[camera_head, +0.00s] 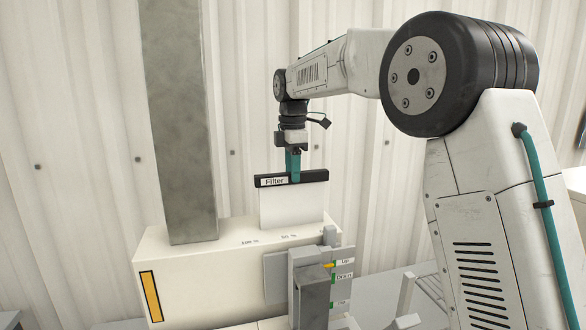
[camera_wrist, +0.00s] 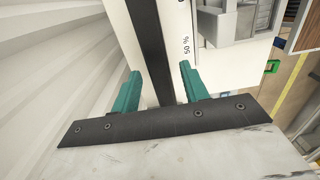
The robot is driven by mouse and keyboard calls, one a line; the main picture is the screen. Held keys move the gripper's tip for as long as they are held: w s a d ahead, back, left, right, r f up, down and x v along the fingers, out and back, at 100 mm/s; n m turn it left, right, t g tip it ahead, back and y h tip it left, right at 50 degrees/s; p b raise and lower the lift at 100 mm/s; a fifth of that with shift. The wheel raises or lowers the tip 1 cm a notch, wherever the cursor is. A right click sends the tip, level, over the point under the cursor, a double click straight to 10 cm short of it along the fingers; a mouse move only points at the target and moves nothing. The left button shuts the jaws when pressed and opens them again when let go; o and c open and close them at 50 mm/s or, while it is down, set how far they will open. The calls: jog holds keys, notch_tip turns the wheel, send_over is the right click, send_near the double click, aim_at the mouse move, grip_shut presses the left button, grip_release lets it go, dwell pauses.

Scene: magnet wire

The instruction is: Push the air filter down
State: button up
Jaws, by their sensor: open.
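The air filter (camera_head: 290,208) is a white upright panel with a black top bar labelled "Filter" (camera_head: 316,177). It stands out of the top of a cream-white housing (camera_head: 160,252), its lower part hidden inside. In the wrist view the black bar (camera_wrist: 148,40) runs between my two teal fingers. My gripper (camera_head: 293,168) points down at the bar in the head view, one finger overlapping the bar's near face. In the wrist view my gripper (camera_wrist: 160,68) is open, with a finger on each side of the bar. Whether either finger touches it I cannot tell.
A grey square column (camera_head: 182,120) rises from the housing left of the filter. A grey panel with labels and a yellow marker (camera_head: 328,266) is on the housing's front right. A corrugated white wall (camera_head: 80,130) stands behind. Percent marks show beside the filter.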

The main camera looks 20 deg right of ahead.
aim_at(292, 185)
grip_shut()
notch_tip(292, 185, down, 13)
jog(key=shift+r, duration=0.2)
grip_release()
jog(key=shift+f, duration=0.1)
notch_tip(292, 185, up, 8)
dwell(0.5)
